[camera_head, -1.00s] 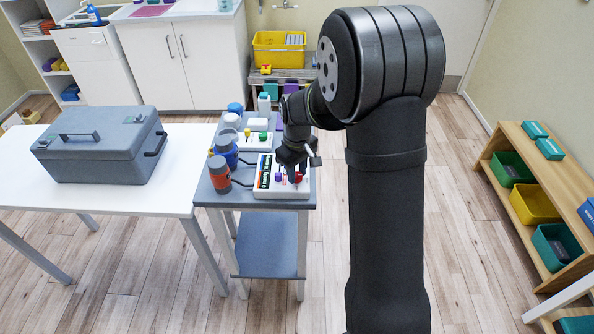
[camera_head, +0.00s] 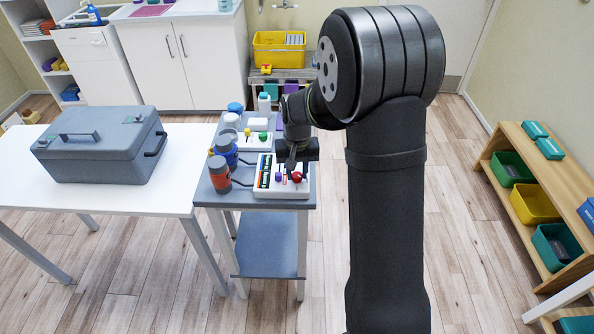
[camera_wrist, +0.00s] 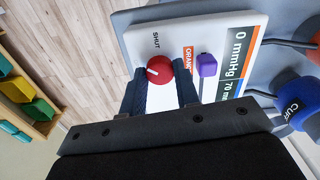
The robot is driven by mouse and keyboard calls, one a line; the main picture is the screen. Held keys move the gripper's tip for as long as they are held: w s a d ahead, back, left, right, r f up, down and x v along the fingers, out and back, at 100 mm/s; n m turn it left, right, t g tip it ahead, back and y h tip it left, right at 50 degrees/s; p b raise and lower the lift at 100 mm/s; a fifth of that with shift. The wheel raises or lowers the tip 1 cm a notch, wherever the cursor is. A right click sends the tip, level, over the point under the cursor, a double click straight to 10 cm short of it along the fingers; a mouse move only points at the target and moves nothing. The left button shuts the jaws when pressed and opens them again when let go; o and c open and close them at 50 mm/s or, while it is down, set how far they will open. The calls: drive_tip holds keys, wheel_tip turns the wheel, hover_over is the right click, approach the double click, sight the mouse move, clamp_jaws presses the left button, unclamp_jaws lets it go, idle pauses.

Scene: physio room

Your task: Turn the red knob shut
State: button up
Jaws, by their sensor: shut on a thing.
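The red knob (camera_wrist: 159,69) sits on a white panel (camera_wrist: 134,38) in the wrist view. A short white mark shows on its face, toward the picture's left. The word SHUT is printed on the panel above the knob in that view. My gripper (camera_wrist: 160,80) is shut on the knob, one dark finger at each side. In the head view the red knob (camera_head: 297,177) shows at the panel's front right, just under my gripper (camera_head: 293,165); the fingertips are hard to make out there.
A purple knob (camera_wrist: 207,65) sits close to the right finger. A grey case (camera_head: 95,160) lies on the white table.

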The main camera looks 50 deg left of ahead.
sight(297, 175)
drive_tip(key=m, duration=0.5)
drive_tip(key=shift+m, duration=0.3)
drive_tip(key=m, duration=0.4)
drive_tip(key=shift+m, duration=0.3)
drive_tip(key=o, duration=1)
drive_tip(key=shift+c, duration=0.2)
wheel_tip(297, 175, up, 18)
drive_tip(key=shift+f, duration=0.25)
drive_tip(key=shift+f, duration=0.1)
wheel_tip(297, 175, down, 17)
drive_tip(key=shift+f, duration=0.2)
idle(0.4)
